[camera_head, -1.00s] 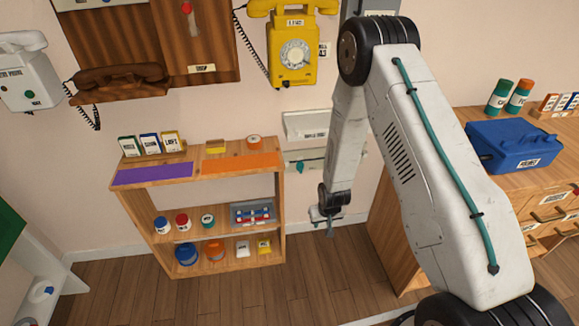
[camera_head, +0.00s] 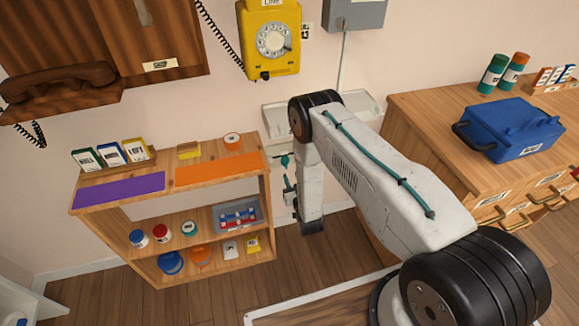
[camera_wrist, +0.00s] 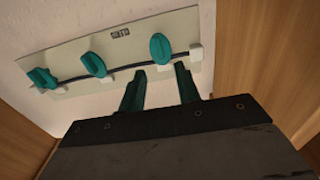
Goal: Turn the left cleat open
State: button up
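A pale wall panel (camera_wrist: 125,62) carries three teal cleats in a row with a dark cord along them in the wrist view. The left cleat in that picture (camera_wrist: 42,77) and the middle cleat (camera_wrist: 94,65) look tilted. The right cleat (camera_wrist: 160,47) stands more upright. My gripper (camera_wrist: 160,82) is open and empty, its two teal fingers below the right cleat in the picture and apart from it. In the head view my gripper (camera_head: 290,192) hangs beside the shelf, and my arm hides most of the panel.
A wooden shelf (camera_head: 172,187) with jars and boxes stands left of my gripper. A wooden drawer cabinet (camera_head: 420,125) with a blue case (camera_head: 508,130) stands on the right. Wooden sides flank the panel closely in the wrist view. A white tray (camera_head: 355,105) is on the wall above.

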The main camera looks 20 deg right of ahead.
aim_at(286, 165)
jog(key=w, duration=0.6)
jog(key=shift+w, duration=0.15)
jog(key=shift+c, duration=0.3)
